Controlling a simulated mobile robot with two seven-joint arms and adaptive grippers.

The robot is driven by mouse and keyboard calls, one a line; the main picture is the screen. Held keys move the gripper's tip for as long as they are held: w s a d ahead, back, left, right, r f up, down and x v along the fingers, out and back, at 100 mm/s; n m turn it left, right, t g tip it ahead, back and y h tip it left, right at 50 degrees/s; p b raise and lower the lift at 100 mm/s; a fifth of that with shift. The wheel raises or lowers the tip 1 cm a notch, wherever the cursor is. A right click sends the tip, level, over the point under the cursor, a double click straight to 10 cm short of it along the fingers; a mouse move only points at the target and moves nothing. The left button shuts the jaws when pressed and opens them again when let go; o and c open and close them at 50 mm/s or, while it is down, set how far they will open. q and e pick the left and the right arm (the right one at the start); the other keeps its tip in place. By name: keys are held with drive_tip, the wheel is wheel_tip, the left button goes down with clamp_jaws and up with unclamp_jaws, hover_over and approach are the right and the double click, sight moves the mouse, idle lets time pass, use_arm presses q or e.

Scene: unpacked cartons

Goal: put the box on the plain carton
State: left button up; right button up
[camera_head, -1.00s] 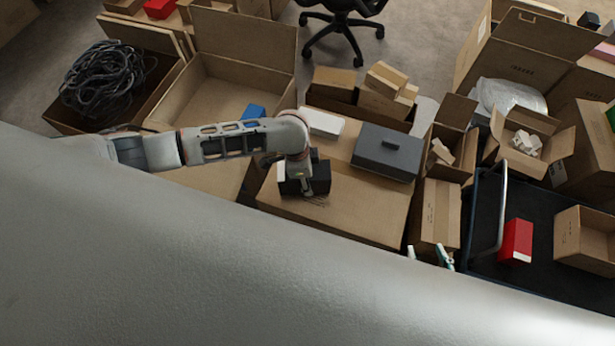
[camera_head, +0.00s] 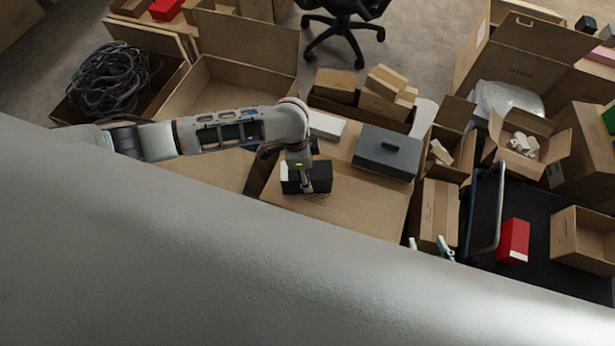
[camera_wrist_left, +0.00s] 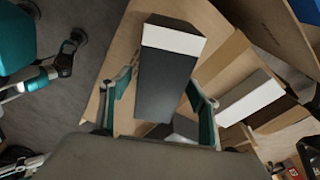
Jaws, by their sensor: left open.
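The box (camera_head: 318,178) is black with a white end. It lies on a closed brown carton (camera_head: 345,212) with small printed marks near the box. In the left wrist view the box (camera_wrist_left: 165,85) runs between the two teal fingers of my left gripper (camera_wrist_left: 160,100), its white end pointing away. The fingers are apart, with the box between them. In the head view my left gripper (camera_head: 304,180) is over the box, and its fingers are mostly hidden. My right gripper (camera_head: 429,247) shows two fingertips, apart and empty, at the near edge beside a tall narrow carton.
A grey box (camera_head: 388,152) and a white box (camera_head: 326,125) are behind the black box. A large open carton (camera_head: 225,90) stands left, partly under my left arm. A dark cart (camera_head: 510,190) holding a red box (camera_head: 514,240) is at right.

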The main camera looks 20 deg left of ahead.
use_arm(q)
drive_tip(key=r, duration=0.2)
drive_tip(key=r+p, duration=0.1)
drive_tip(key=r, duration=0.1)
drive_tip(key=r+p, duration=0.1)
drive_tip(key=r, duration=0.1)
drive_tip(key=shift+s+a+r, duration=0.1)
drive_tip(key=shift+a+r, duration=0.05)
drive_tip(key=shift+a, duration=0.25)
drive_tip(key=shift+r, duration=0.25)
drive_tip(key=shift+s+d, duration=0.15)
drive_tip(key=shift+s, duration=0.1)
drive_tip(key=s+d+n+t+h, duration=0.4)
drive_tip(key=s+d+h, duration=0.1)
drive_tip(key=d, duration=0.6)
drive_tip(key=s+a+n+t+y, duration=0.2)
drive_tip(key=s+a+t, duration=0.1)
drive_tip(key=a, duration=0.5)
drive_tip(key=s+a+n+t+y, duration=0.2)
drive_tip(key=s+a, duration=0.3)
drive_tip(key=a, duration=0.3)
drive_tip(key=shift+a+n+t, duration=0.4)
drive_tip(key=shift+n+t, duration=0.2)
drive_tip(key=shift+n, duration=0.1)
use_arm(e)
drive_tip(key=shift+s+a+r, duration=0.25)
drive_tip(key=shift+r, duration=0.15)
drive_tip(key=shift+s+a+r, duration=0.2)
drive_tip(key=shift+r, duration=0.2)
